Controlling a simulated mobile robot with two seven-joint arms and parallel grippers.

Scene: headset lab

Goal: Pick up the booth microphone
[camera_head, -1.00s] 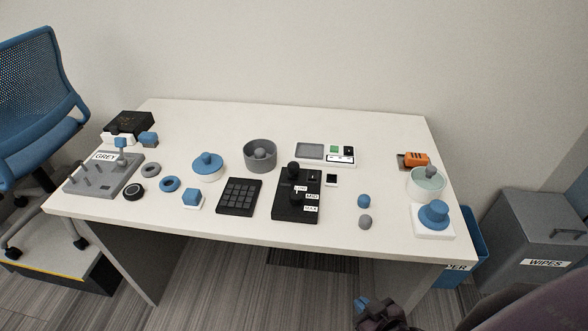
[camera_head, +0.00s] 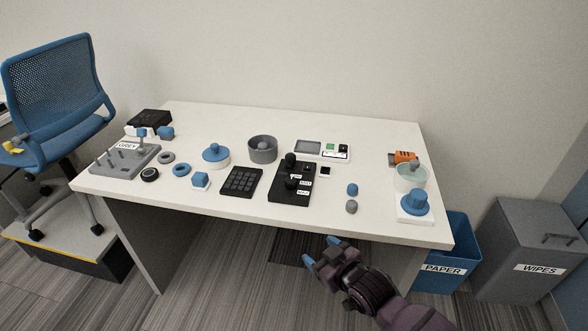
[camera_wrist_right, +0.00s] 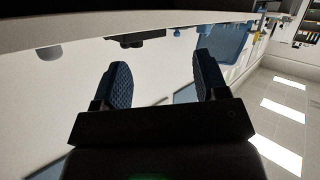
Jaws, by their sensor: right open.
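I cannot tell for certain which thing is the booth microphone. Candidates on the white table (camera_head: 330,217) are a black panel with a round black knob or head (camera_head: 290,160) and a grey ball-topped piece in a grey round bowl (camera_head: 262,150). My right gripper (camera_head: 321,251) is in front of the table's front edge, apart from everything on top. Its two blue fingers are spread and empty, also in the right wrist view (camera_wrist_right: 162,80). My left gripper does not show.
The table also holds a black keypad (camera_head: 241,181), blue knobs, rings, a grey pegged board (camera_head: 125,160) and an orange item (camera_head: 403,157). A blue PAPER bin (camera_head: 452,250) and grey WIPES bin (camera_head: 530,250) stand right. A blue chair (camera_head: 58,85) stands left.

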